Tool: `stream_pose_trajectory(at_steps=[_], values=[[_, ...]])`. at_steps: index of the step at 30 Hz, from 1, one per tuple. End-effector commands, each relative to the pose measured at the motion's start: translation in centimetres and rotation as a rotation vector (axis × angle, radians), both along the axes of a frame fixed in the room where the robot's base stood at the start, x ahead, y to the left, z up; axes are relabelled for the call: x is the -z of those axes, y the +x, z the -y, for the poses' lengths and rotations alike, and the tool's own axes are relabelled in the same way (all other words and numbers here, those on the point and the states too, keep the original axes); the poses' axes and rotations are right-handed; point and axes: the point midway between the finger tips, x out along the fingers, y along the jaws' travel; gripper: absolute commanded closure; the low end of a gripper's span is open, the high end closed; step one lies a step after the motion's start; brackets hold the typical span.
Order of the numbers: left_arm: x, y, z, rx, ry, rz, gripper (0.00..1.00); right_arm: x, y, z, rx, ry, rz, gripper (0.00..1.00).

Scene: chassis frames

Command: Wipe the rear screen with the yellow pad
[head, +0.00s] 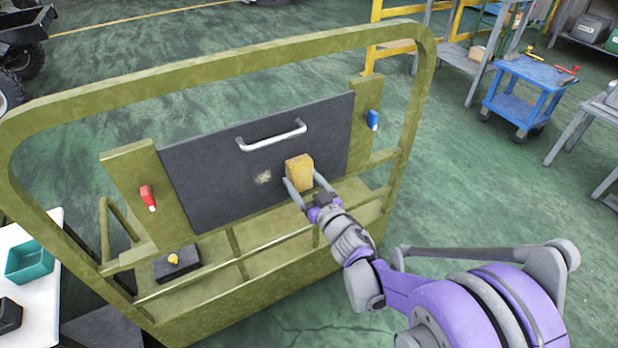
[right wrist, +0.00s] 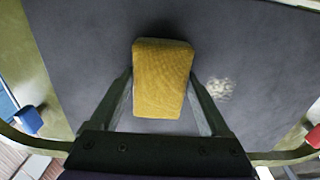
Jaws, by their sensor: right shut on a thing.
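The rear screen (head: 215,172) is a dark grey panel with a silver bar handle (head: 271,136), set in an olive frame. A pale smudge (head: 264,178) marks the screen, left of the pad in the head view; it also shows in the right wrist view (right wrist: 221,89), right of the pad. My right gripper (head: 311,188) is shut on the yellow pad (head: 299,172), which also shows in the right wrist view (right wrist: 162,80). The pad is at the screen's lower right part; I cannot tell whether it touches. My left gripper is not in view.
The olive frame's tall hoop (head: 225,68) surrounds the screen. A red switch (head: 148,197) and a blue switch (head: 373,120) flank it. A black box with a yellow knob (head: 176,263) sits lower left. A teal bin (head: 29,262) and a blue cart (head: 520,105) stand apart.

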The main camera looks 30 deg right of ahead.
Motion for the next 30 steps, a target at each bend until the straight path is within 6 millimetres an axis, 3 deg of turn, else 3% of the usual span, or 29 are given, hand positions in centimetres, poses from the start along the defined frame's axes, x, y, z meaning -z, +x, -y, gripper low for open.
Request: stream_pose_trajectory(at_steps=[30], values=[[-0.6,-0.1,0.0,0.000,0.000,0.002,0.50,-0.1,0.0,-6.2,-0.005,0.002,0.001,0.64]])
